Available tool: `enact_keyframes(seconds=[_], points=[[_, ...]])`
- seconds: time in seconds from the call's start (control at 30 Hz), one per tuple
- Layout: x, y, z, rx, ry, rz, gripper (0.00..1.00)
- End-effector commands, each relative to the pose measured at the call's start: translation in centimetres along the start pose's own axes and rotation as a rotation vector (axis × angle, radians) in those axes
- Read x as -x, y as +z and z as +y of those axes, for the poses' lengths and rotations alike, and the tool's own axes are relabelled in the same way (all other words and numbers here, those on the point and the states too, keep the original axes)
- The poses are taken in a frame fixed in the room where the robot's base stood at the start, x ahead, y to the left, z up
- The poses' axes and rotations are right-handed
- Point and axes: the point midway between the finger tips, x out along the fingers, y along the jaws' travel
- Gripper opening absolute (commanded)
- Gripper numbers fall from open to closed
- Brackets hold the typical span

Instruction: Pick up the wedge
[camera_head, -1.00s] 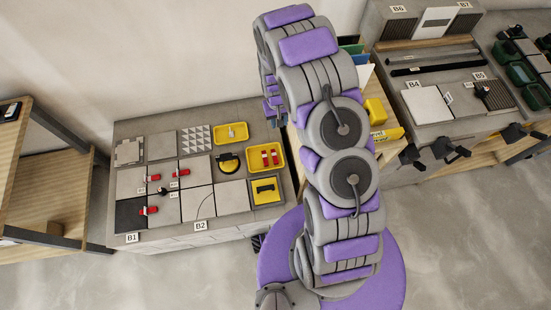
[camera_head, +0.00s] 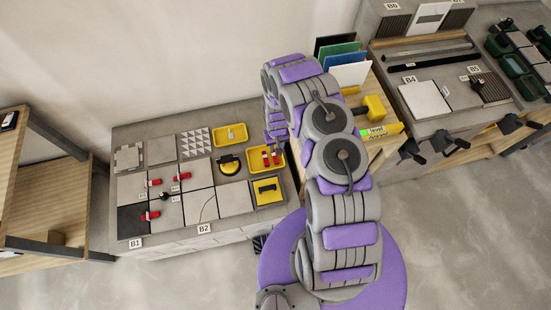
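Small red wedges (camera_head: 276,158) lie in a yellow tray (camera_head: 252,172) at the right side of the tile bench. More red pieces, which look like wedges, sit on the tile joints: one at the upper left (camera_head: 152,183), one right of it (camera_head: 181,177) and one lower (camera_head: 150,216). My gripper (camera_head: 275,143) points down at the far right edge of the yellow tray, close to the red wedges. Its fingertips are small and partly merge with the tray, so contact and finger opening cannot be made out.
The bench (camera_head: 150,131) also carries grey tiles, a second yellow tray (camera_head: 231,135), a black-and-yellow suction tool (camera_head: 229,164) and a yellow holder (camera_head: 267,191). Right of my arm stand upright coloured boards (camera_head: 340,58) and a yellow tool (camera_head: 374,108). A wooden shelf (camera_head: 40,190) is at left.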

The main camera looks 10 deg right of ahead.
Motion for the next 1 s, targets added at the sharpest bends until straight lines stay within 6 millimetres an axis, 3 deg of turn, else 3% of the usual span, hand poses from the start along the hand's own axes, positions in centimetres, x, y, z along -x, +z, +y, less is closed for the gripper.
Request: enact_keyframes(seconds=[0.1, 0.4, 0.77, 1.0], points=[[-2.9, 0.0, -0.1, 0.0, 0.0, 0.0, 0.36], [-8.5, 0.1, -0.2, 0.001, 0.001, -0.001, 0.36], [-10.7, 0.0, 0.0, 0.0, 0.002, 0.003, 0.36], [-14.1, 0.8, 0.1, 0.002, 0.001, -0.002, 0.36]])
